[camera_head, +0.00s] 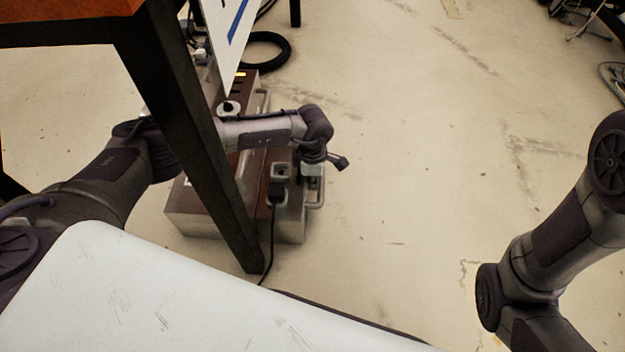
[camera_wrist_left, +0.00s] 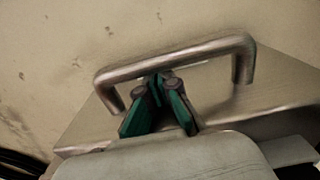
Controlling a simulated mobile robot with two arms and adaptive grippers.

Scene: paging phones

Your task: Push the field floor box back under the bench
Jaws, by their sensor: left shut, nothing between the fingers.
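The field floor box (camera_head: 196,222), brown-topped with pale metal sides, sits on the floor partly behind a bench leg. A metal handle stands on its right end; in the left wrist view the handle (camera_wrist_left: 190,56) is a bent bar across the middle. My left arm reaches over the box, hiding part of its top. My left gripper (camera_head: 312,168) is down at the handle end; in the left wrist view its green-padded fingers (camera_wrist_left: 164,82) are shut and empty, tips at the bar. Contact is not clear. My right gripper is not in view.
The bench (camera_head: 190,110) has a reddish top and dark legs at upper left. A black cord (camera_head: 270,242) runs from the box's end. Floor to the right is open.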

